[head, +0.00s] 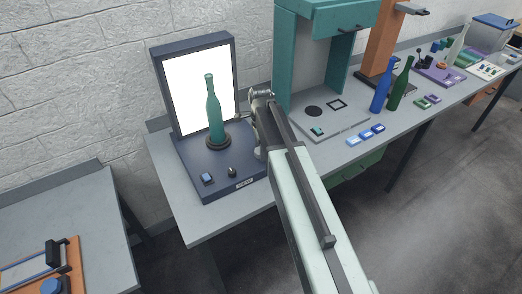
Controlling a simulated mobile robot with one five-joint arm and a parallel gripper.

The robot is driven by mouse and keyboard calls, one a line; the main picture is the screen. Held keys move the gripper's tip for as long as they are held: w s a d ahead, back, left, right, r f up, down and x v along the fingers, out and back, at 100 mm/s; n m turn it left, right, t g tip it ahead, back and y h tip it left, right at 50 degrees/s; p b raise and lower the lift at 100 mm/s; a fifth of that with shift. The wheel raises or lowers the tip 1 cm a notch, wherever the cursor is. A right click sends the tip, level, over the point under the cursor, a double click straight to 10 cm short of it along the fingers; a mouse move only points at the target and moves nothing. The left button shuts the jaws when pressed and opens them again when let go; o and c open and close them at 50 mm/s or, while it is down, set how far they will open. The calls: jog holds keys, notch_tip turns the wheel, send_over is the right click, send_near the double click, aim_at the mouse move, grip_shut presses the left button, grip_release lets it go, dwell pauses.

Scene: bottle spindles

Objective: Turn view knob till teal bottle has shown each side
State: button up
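The teal bottle (215,117) stands upright on a dark round spindle (217,142) in front of a bright white lit panel (198,86) in a dark blue frame. On the blue base, in front of the spindle, are a small dark knob (232,171) and a small blue block-like control (207,178). I cannot tell for certain which is the view knob. My gripper (249,116) is to the right of the bottle, apart from it in the picture. It is seen from behind my arm and its fingertips are too small to read.
A teal stand (299,60) rises to the right of my gripper. Blue (381,92) and green (400,85) bottles stand further right, with small blue blocks (366,134) before them. A lower grey bench (70,210) is at left. The bench's front left corner is clear.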

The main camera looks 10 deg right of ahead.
jog(key=c, duration=1.1)
jog(key=shift+n, duration=2.9)
jog(key=o, duration=1.3)
jog(key=shift+o, duration=0.2)
jog(key=shift+r, duration=0.1)
